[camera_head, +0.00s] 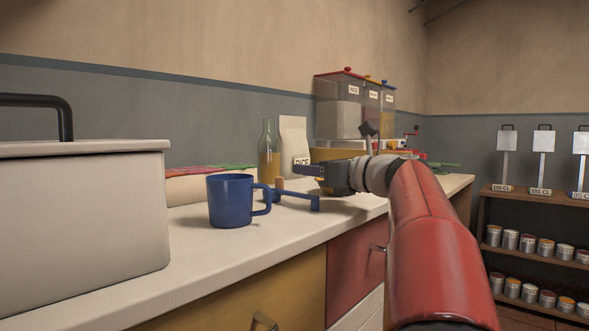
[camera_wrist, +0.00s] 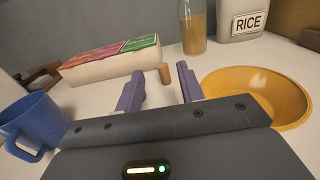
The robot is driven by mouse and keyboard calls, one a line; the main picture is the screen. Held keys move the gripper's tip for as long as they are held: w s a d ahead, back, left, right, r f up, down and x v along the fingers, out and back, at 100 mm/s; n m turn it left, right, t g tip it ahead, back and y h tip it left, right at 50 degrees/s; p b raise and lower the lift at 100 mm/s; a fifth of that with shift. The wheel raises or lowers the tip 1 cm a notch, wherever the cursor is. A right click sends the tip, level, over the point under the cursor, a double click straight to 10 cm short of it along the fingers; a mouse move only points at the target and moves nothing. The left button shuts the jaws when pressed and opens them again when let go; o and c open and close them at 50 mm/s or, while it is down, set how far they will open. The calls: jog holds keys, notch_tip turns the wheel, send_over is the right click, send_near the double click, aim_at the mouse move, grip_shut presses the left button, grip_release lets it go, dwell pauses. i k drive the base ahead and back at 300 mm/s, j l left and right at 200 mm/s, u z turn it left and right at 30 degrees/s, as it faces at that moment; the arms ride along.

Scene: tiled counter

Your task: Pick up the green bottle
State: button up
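The green bottle (camera_head: 269,155) is a clear, faintly green glass bottle with amber contents. It stands upright at the back of the counter, left of the rice bag. Its lower part shows at the top of the wrist view (camera_wrist: 193,28), beyond my right finger. My gripper (camera_head: 285,182) is open, with its two purple-blue fingers (camera_wrist: 159,86) apart and reaching toward the back of the counter. It is short of the bottle and not touching it. A small brown cork-like piece (camera_wrist: 165,74) stands just past the fingertips, between their lines.
A blue mug (camera_head: 231,200) stands left of my gripper. A pale block with a colourful top (camera_wrist: 115,60) lies back left. A yellow bowl (camera_wrist: 290,120) is close on the right. The rice bag (camera_head: 294,137) stands beside the bottle. A large grey box (camera_head: 80,230) fills the left.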

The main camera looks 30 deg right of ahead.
aim_at(270, 146)
jog(key=k+l, duration=0.25)
jog(key=k, duration=0.2)
jog(key=k+l, duration=0.25)
jog(key=k, duration=0.25)
